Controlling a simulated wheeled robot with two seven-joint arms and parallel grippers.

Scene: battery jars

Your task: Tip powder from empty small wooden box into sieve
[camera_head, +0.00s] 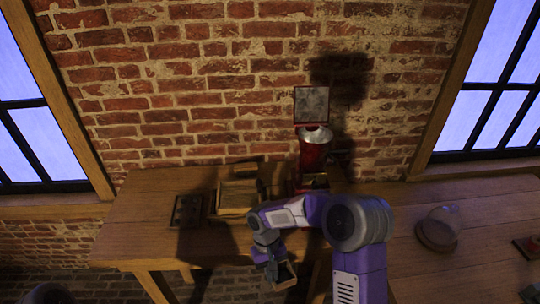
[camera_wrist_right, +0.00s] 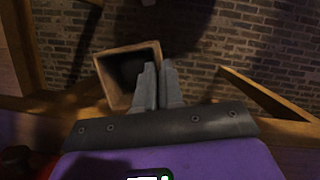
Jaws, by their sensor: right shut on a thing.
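My right gripper (camera_head: 272,259) hangs low in front of the left table's front edge. It is shut on the small wooden box (camera_head: 287,281). In the right wrist view the box (camera_wrist_right: 103,82) shows its square open mouth, with a dark inside. The two fingers (camera_wrist_right: 158,85) are close together at its right wall. No powder can be made out in the dark inside. A square wooden frame or tray (camera_head: 232,212) stands on the left table, behind and left of the gripper; I cannot tell whether it is the sieve. My left gripper is not in view.
A dark plate with holes (camera_head: 187,210) lies left of the wooden frame. A red machine with a metal hopper (camera_head: 314,150) stands at the back by the brick wall. A glass dome (camera_head: 440,226) stands on the right table. The left table's front strip is clear.

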